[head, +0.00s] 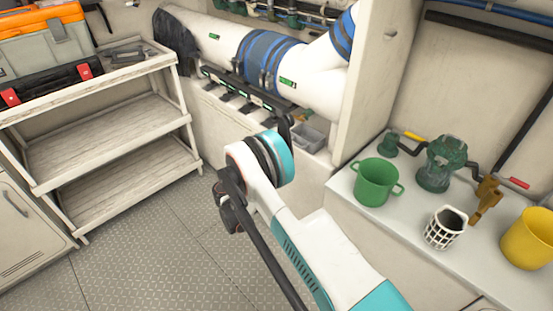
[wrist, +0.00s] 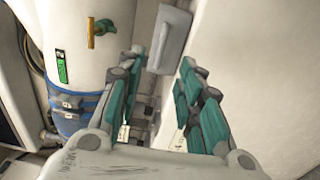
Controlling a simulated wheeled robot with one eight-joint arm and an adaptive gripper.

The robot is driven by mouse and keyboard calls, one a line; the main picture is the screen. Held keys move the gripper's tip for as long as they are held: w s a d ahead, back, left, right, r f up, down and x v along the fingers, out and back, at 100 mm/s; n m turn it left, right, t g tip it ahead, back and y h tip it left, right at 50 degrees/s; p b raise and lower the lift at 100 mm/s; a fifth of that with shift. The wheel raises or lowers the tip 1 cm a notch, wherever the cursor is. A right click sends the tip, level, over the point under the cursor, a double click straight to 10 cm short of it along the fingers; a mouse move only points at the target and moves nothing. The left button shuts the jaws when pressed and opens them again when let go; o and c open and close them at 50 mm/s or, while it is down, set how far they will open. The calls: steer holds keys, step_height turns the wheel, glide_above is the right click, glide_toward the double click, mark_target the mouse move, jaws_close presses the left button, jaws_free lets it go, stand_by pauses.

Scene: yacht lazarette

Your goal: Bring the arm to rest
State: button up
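My arm (head: 300,250) reaches up from the lower right in the head view. Its wrist, white with a teal band, is in front of the low white wall below the big pipe. In the wrist view my gripper (wrist: 162,65) has its two teal-padded fingers spread well apart. Nothing is held between them. In the head view the fingers are mostly hidden behind the wrist.
A white counter (head: 410,220) at right carries a green pot (head: 376,182), a white basket (head: 445,228), a yellow pot (head: 529,240) and a green pump (head: 440,163). A shelf rack (head: 105,150) stands left. A grey bin (head: 312,137) is near the wrist. The floor (head: 150,260) between is clear.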

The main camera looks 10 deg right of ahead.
steer(key=shift+r, duration=0.1)
steer(key=d+r+m+g+y, duration=0.1)
steer(key=d+r+g+y, duration=0.3)
steer(key=r, duration=0.9)
steer(key=s+d+r+m+y, duration=0.25)
steer(key=s+d+r, duration=0.35)
steer(key=s+r, duration=0.5)
steer(key=s+d+r+m+y, duration=0.1)
steer(key=s+r+y, duration=0.15)
steer(key=s, duration=0.55)
steer(key=s+r+y, duration=0.2)
steer(key=s+r, duration=0.1)
steer(key=s, duration=0.4)
steer(key=s+a+f+m+y, duration=0.1)
steer(key=s+y, duration=0.1)
steer(key=s, duration=0.6)
steer(key=s+a+f+m+y, duration=0.1)
steer(key=s+a, duration=0.1)
steer(key=s, duration=0.5)
steer(key=shift+s+m+t+y, duration=0.3)
steer(key=shift+s+m+y, duration=0.05)
steer(key=shift+y, duration=0.05)
